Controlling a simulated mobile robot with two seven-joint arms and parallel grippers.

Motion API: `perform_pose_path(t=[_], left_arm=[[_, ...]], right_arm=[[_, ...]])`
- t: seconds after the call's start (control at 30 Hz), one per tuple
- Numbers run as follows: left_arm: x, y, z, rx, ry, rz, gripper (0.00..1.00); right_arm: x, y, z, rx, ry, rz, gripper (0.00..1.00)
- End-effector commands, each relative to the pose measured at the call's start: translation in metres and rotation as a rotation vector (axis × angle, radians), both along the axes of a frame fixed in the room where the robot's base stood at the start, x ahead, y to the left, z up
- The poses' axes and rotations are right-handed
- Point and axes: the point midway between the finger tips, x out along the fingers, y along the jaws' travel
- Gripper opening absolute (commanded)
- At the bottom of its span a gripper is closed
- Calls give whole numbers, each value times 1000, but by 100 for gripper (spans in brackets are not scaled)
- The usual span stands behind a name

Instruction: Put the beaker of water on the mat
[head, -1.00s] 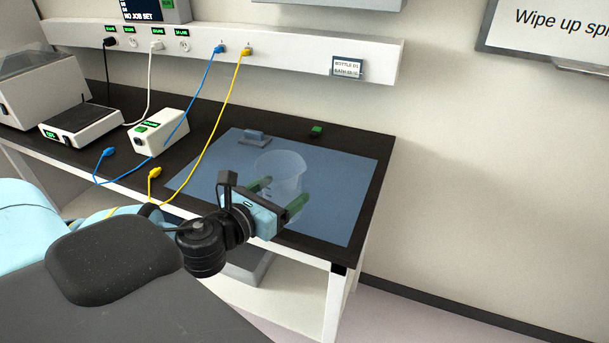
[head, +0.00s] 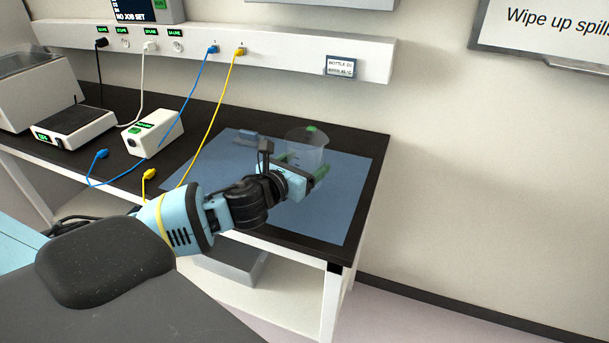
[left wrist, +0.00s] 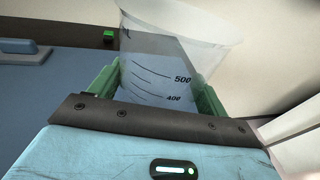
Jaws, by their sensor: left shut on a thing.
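The clear beaker (head: 307,150) has graduation marks, and 500 and 400 are legible on it in the left wrist view (left wrist: 160,68). My left gripper (head: 302,172) is shut on the beaker, with its green fingers on either side of it. In the head view the beaker appears over the right part of the blue mat (head: 345,192). I cannot tell whether its base touches the mat, as the gripper hides it. The water level is hard to make out. My right gripper is not in view.
A small blue-grey block with a handle (head: 247,138) sits at the mat's back edge. Blue (head: 97,158) and yellow (head: 149,174) plugs lie on the bench to the left. The bench ends right of the mat.

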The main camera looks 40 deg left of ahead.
Motion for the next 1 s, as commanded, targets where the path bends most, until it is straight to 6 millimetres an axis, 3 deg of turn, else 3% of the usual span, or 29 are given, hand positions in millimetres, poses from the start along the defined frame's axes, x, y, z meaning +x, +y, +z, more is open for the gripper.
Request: perform_pose_path(t=[0.23,0.67,0.7,0.87,1.0], left_arm=[[3,0,-34,-2,4,1,30],[3,0,-38,-1,-1,0,30],[3,0,-39,-2,-1,0,78],[3,0,-38,-1,-1,0,98],[3,0,-38,-1,-1,1,98]], right_arm=[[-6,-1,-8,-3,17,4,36],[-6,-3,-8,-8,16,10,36],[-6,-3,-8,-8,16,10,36],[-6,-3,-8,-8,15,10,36],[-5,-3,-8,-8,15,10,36]])
